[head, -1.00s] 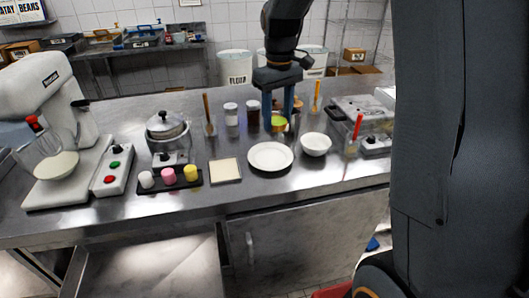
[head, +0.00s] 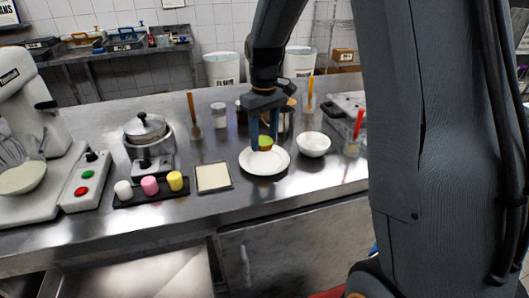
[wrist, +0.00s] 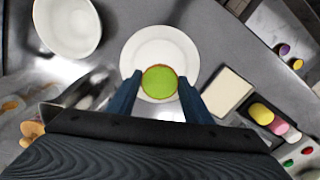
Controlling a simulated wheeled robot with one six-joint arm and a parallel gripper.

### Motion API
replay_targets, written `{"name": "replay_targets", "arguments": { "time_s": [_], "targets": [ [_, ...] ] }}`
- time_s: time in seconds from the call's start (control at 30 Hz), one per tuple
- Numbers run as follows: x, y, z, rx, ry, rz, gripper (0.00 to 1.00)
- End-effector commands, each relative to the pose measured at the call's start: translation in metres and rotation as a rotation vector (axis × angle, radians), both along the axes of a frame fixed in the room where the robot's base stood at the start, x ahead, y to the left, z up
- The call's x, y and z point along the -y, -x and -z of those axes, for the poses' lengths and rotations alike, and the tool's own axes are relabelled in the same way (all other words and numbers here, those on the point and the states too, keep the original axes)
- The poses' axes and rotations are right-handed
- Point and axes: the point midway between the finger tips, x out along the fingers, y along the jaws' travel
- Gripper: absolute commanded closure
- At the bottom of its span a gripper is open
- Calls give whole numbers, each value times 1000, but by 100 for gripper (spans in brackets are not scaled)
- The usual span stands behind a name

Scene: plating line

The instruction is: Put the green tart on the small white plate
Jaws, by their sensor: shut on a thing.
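The green tart (head: 265,142) is held between the two fingers of my gripper (head: 264,138), over the back part of the small white plate (head: 265,165). In the wrist view the tart (wrist: 160,82) shows as a green disc with a thin brown rim, between the blue fingertips of my gripper (wrist: 160,95). It covers the near part of the white plate (wrist: 160,40). The plate lies flat and otherwise empty on the steel counter. I cannot tell whether the tart touches the plate.
A white bowl (head: 313,145) stands just right of the plate. A square cream-topped tile (head: 213,177) lies left of it. A dark tray (head: 150,194) holds white, pink and yellow pieces. A jar with a red-handled tool (head: 355,140) stands at the right. The counter front is clear.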

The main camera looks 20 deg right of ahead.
Motion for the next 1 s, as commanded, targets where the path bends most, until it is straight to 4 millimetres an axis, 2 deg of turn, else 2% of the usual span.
{"name": "replay_targets", "arguments": {
  "time_s": [0.1,0.27,0.5,0.87,0.9,1.0],
  "targets": [
    [0,1,13,-1,-1,1,63],
    [1,0,24,-1,0,2,63],
    [2,1,53,-2,0,4,63],
    [3,0,58,0,0,4,63],
    [3,0,59,1,0,4,51],
    [3,0,58,0,0,4,36]
  ]
}}
